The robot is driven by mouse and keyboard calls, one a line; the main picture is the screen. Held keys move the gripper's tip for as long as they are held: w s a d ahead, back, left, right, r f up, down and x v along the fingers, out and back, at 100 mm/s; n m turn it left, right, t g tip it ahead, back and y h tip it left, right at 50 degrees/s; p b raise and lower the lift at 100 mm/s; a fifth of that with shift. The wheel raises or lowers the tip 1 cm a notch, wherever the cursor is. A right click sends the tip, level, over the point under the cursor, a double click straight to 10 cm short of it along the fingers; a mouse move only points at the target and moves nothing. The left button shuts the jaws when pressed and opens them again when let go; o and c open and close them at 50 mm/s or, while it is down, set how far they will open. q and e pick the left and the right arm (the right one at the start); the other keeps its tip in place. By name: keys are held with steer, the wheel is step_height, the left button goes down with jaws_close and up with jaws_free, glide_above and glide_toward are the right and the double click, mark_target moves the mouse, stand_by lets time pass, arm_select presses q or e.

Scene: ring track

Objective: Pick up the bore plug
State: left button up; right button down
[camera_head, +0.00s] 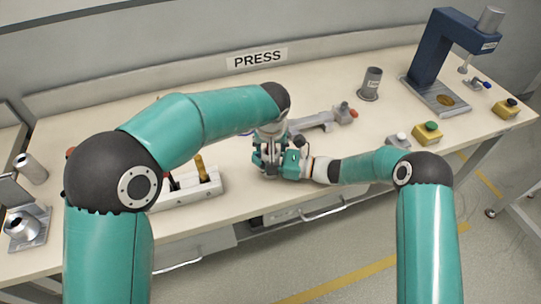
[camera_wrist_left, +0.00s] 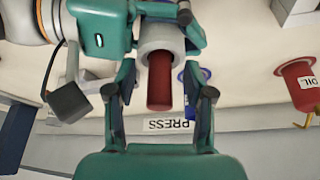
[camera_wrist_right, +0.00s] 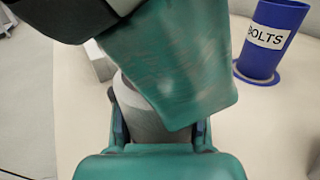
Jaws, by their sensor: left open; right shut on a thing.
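The bore plug, a dark red cylinder (camera_wrist_left: 160,82), sticks out of a grey hollow cylinder (camera_wrist_left: 158,43) in the left wrist view. My left gripper (camera_wrist_left: 160,76) is open, with one finger on each side of the plug and gaps visible between. My right gripper (camera_head: 270,161) is shut on the grey cylinder, which also shows between its fingers in the right wrist view (camera_wrist_right: 142,118). My left gripper's teal body covers much of that view. In the head view the two grippers meet above the bench, and they hide the plug.
A white tool block (camera_head: 197,192) stands close by at the bench's front. Behind are a grey fixture (camera_head: 318,122), a dark cup (camera_head: 370,84) and a blue press (camera_head: 430,62). The right wrist view shows a blue BOLTS cup (camera_wrist_right: 269,42); the left wrist view shows a red can (camera_wrist_left: 297,84).

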arm_select(q)
jaws_close()
step_height(320, 180, up, 10)
steer(key=shift+r, duration=0.1)
stand_by(0.6)
arm_select(e)
steer(key=c, duration=0.6)
jaws_free()
steer(key=shift+o, duration=0.2)
